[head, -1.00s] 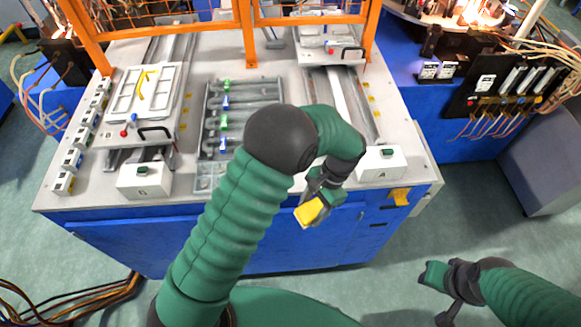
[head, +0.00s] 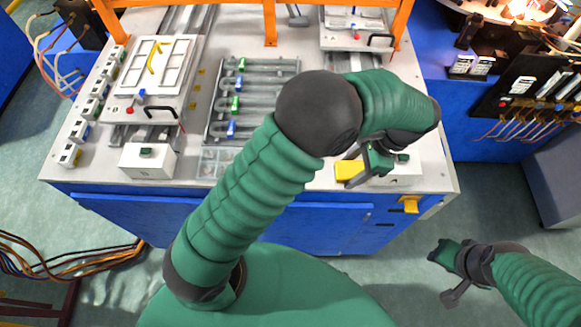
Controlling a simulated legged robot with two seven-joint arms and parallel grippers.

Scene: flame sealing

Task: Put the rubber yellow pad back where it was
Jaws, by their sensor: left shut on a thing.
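The rubber yellow pad (head: 348,170) is in my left gripper (head: 358,173), at the front right edge of the bench top, beside the white button box (head: 405,178). The jaws are shut on the pad's right end, and the pad lies roughly level in the picture. I cannot tell whether the pad touches the bench. My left arm covers part of the bench behind it. My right gripper (head: 450,275) is at the lower right, away from the bench. Its jaw gap is not clear.
The bench top (head: 320,182) holds a metal rack (head: 222,125) of tubes with green and blue clips. A white framed fixture (head: 155,70) stands at the left. Another yellow piece (head: 410,204) is on the blue front. An orange frame (head: 270,25) crosses the back.

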